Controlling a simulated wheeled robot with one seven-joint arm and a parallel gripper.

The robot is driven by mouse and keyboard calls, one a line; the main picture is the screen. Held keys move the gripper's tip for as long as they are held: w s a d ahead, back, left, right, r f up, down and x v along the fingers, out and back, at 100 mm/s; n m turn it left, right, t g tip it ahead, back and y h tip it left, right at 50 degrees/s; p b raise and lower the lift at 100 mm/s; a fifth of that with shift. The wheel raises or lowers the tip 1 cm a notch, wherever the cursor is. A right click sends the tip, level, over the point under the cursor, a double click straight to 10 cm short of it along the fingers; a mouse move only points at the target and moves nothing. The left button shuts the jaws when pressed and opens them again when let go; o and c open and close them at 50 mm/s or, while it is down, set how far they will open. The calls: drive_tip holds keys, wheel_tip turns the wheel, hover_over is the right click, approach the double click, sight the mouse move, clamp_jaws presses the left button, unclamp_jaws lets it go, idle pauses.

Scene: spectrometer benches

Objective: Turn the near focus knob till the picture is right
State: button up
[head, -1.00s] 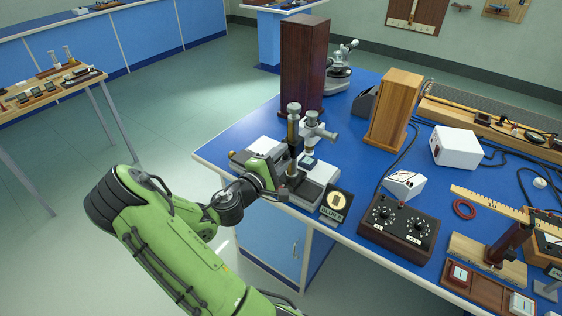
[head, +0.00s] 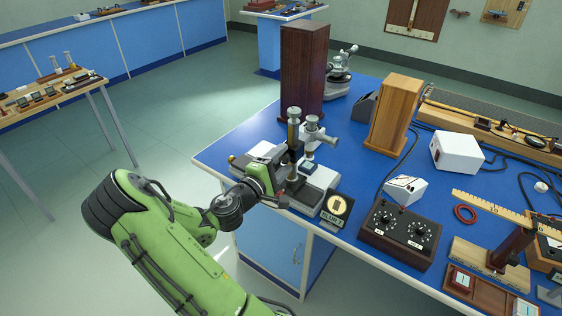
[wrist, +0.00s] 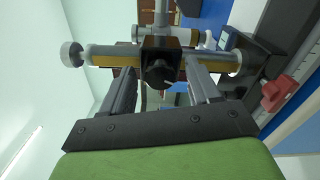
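The microscope (head: 311,155) stands at the near left corner of the blue bench. The near focus knob (wrist: 159,74), black with a white mark, shows between my gripper's fingertips in the wrist view. My gripper (wrist: 161,78) is at the knob with one finger on each side, apparently shut on it; the contact itself is hard to see. In the head view my gripper (head: 276,188) hides the knob. The small dark sign (head: 336,209) beside the microscope shows a pale round picture with a bright shape and a "BLUR" label; its last character is too small to read surely.
A dark wooden tall box (head: 303,70) stands behind the microscope. A dark control box (head: 400,234) with two dials stands right of the sign. In the wrist view a brass-and-grey tube (wrist: 105,55) crosses just beyond my fingertips, and a red part (wrist: 279,93) lies right.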

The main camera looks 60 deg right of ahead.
drive_tip(key=w+a+p, duration=0.1)
drive_tip(key=w+a, duration=0.1)
drive_tip(key=a, duration=1.3)
drive_tip(key=shift+w+a, duration=0.25)
drive_tip(key=shift+a, duration=0.05)
